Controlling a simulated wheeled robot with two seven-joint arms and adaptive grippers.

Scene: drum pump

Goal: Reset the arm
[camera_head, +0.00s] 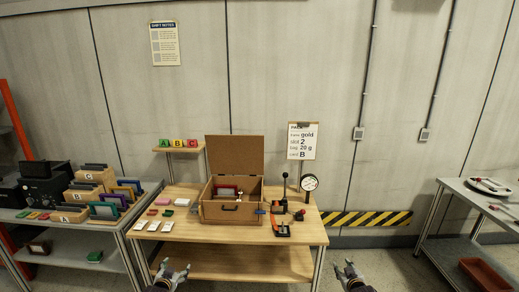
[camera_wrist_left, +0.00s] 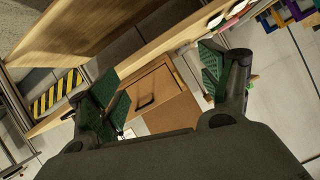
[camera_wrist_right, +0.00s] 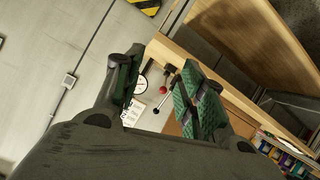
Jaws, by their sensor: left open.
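My left gripper (camera_head: 174,272) is open and empty in front of the wooden table's left half. In the left wrist view it also shows open (camera_wrist_left: 160,85), its pads wide apart. My right gripper (camera_head: 346,270) is open and empty in front of the table's right end. Its pads also stand apart in the right wrist view (camera_wrist_right: 155,85). Both grippers touch nothing. On the table's right side stands an upright black-handled lever (camera_head: 284,188) beside a round white gauge (camera_head: 309,183). A red-ended part (camera_head: 299,215) lies close by.
An open-lidded wooden box (camera_head: 231,211) stands mid-table (camera_head: 210,262), with white and red pieces to its left. A shelf with card racks (camera_head: 75,212) stands left, and a grey table (camera_head: 472,195) right. Floor between table and right bench is clear.

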